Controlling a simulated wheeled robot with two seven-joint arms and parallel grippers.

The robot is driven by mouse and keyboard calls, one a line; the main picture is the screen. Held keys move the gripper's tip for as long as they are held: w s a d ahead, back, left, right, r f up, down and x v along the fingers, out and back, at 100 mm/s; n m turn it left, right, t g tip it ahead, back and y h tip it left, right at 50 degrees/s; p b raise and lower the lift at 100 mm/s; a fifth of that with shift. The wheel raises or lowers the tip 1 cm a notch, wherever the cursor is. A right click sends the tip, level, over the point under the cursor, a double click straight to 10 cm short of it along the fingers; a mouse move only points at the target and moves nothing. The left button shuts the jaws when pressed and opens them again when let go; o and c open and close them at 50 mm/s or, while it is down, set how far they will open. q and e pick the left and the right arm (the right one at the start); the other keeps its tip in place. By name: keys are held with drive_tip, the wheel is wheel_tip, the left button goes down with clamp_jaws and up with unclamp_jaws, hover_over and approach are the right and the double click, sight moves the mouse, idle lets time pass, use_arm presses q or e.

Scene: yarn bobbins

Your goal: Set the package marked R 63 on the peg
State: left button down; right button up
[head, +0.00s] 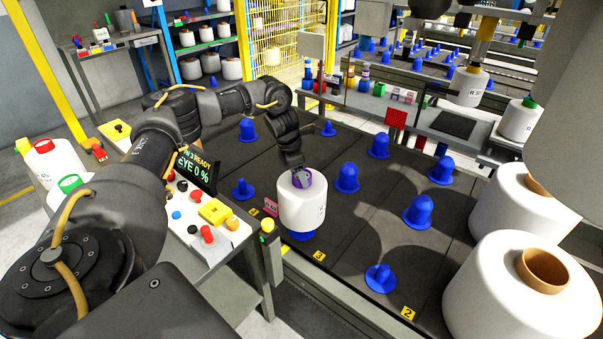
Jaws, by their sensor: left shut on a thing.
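My left gripper (297,172) is shut on a white yarn package (302,208) with a purple core, gripping it at the top. The package is upright over a blue peg (303,237) near the yellow label 3 (319,256). Only the low blue part of that peg shows below the package; I cannot tell whether the package rests on it fully. Small dark print is on the package's right side, too small to read. My right gripper is not in view.
Empty blue pegs stand on the dark deck, among them one near label 2 (380,278) and one farther back (347,178). Large white packages (520,290) with brown cores fill the right foreground. A control panel (205,215) with buttons stands left of the deck.

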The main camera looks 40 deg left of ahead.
use_arm(q)
drive_tip(key=shift+r, duration=0.15)
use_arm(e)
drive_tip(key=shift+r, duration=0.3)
